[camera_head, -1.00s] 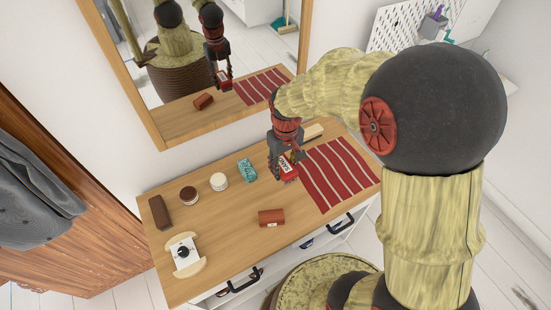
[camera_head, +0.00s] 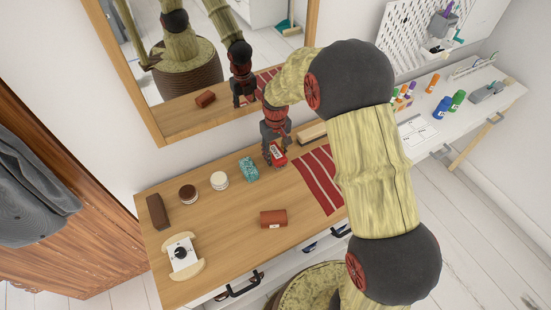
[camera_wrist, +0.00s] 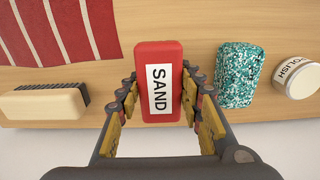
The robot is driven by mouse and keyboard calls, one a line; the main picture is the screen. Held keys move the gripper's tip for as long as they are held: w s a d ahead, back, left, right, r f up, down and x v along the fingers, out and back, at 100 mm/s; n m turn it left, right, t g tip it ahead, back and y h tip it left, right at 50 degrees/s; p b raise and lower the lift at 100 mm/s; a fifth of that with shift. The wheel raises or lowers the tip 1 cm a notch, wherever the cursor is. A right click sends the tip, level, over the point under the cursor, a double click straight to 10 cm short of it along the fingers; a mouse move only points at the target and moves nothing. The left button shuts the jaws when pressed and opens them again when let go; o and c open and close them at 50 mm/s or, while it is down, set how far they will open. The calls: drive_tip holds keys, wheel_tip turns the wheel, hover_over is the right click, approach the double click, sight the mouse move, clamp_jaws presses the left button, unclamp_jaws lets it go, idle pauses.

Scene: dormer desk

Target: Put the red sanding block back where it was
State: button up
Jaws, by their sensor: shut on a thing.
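The red sanding block (camera_wrist: 160,82), with a white SAND label, is held between the fingers of my gripper (camera_wrist: 160,105) in the wrist view. In the head view the block (camera_head: 278,156) hangs below my gripper (camera_head: 275,148), over the back of the wooden desk (camera_head: 225,232). It is between the teal speckled block (camera_head: 249,169) and the red striped cloth (camera_head: 320,180). I cannot tell whether the block touches the desk.
A brush (camera_wrist: 45,103) lies at the back beside the cloth. A mirror (camera_head: 152,128) stands behind. The desk's middle is clear.

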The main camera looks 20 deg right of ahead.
drive_tip(key=shift+f, duration=0.95)
drive_tip(key=shift+s, duration=0.1)
drive_tip(key=shift+f, duration=0.15)
drive_tip(key=o, duration=1.1)
